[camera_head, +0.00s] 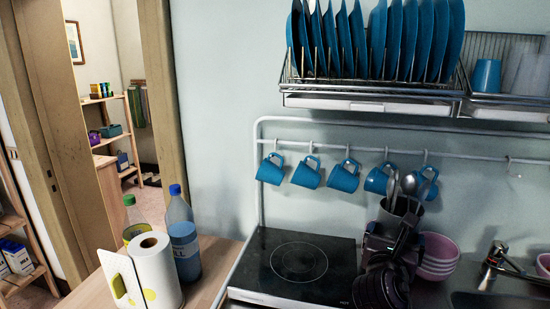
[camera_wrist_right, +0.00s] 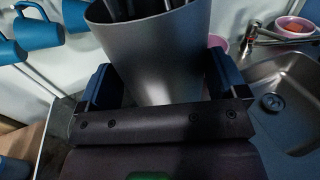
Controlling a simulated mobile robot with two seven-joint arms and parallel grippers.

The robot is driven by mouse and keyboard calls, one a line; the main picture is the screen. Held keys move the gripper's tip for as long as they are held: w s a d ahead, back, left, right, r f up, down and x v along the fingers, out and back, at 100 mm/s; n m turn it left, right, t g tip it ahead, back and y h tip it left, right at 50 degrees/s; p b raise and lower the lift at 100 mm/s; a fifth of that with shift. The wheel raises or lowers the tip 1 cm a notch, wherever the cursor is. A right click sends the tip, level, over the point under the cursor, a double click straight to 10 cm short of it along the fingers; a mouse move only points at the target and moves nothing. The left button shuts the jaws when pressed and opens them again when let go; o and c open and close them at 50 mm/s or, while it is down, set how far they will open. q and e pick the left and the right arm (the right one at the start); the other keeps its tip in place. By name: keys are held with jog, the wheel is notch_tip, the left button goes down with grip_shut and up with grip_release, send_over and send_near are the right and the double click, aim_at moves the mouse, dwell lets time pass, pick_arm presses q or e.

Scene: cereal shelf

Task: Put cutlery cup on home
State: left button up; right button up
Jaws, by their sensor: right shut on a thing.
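The cutlery cup (camera_head: 405,209) is a grey, tapered cup with spoons and other utensils standing in it, in front of the rail of mugs. My right gripper (camera_head: 391,240) is shut on it, and my dark wrist covers part of the counter below. In the right wrist view the cup (camera_wrist_right: 152,48) stands upright between the two blue-padded fingers of the gripper (camera_wrist_right: 160,85). Whether its base touches anything is hidden. My left gripper is not in view.
Blue mugs (camera_head: 342,176) hang from a wall rail (camera_head: 300,145) behind the cup. A dish rack (camera_head: 370,88) with blue plates is above. A black hob (camera_head: 300,262) lies left, pink bowls (camera_head: 438,258) and a sink (camera_wrist_right: 290,90) right. Bottles (camera_head: 181,235) and a paper roll (camera_head: 155,275) stand left.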

pick_arm(q)
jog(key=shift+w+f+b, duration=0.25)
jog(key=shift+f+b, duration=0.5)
jog(key=shift+b, duration=0.25)
pick_arm(e)
jog(key=s+a+f+n+t+y, duration=0.2)
jog(key=s+a+f+n+y, duration=0.2)
jog(key=s+f+y, duration=0.5)
notch_tip(320, 180, down, 4)
jog(key=shift+s+a+r+n+t, duration=0.15)
jog(key=shift+s+r+n+t, duration=0.15)
jog(key=shift+n, duration=0.8)
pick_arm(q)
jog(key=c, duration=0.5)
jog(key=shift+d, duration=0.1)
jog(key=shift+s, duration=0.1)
